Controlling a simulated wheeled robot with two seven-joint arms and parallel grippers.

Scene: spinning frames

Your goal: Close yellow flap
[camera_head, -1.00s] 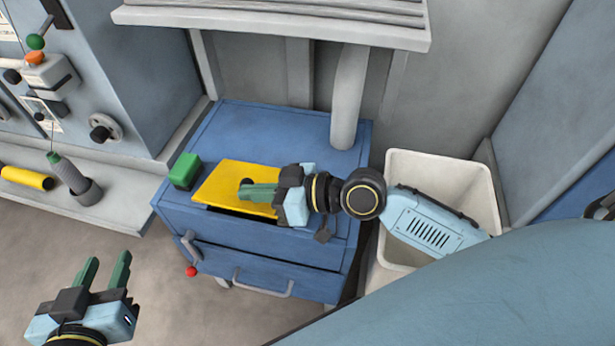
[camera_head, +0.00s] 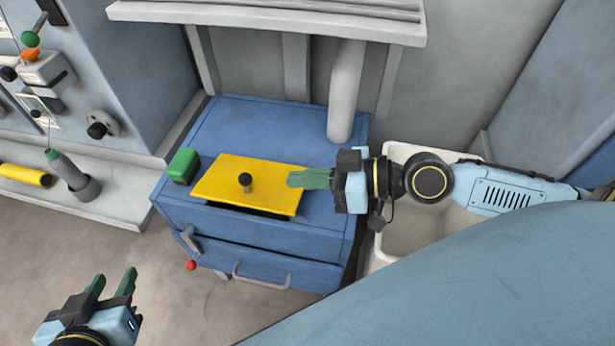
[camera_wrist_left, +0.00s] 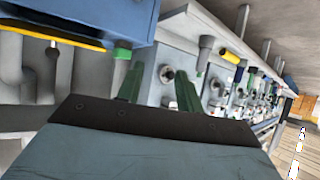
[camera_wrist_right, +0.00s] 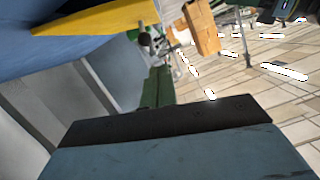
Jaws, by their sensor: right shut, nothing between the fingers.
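The yellow flap (camera_head: 221,179) lies on top of the blue cabinet (camera_head: 265,120), with a dark knob (camera_head: 245,180) standing on it. A dark gap shows under its front edge, so it is slightly raised there. My right gripper (camera_head: 292,179) is shut and empty, at the flap's right edge; I cannot tell whether it touches. The flap also shows at the upper left of the right wrist view (camera_wrist_right: 95,18), beyond the shut fingers (camera_wrist_right: 157,88). My left gripper (camera_head: 113,281) is open and empty, low at the left, away from the cabinet.
A green block (camera_head: 183,166) sits left of the flap on the cabinet. A grey pipe (camera_head: 347,95) comes down at the cabinet's back right. A white bin (camera_head: 400,240) stands right of the cabinet. A grey ledge with a yellow cylinder (camera_head: 25,175) is at left.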

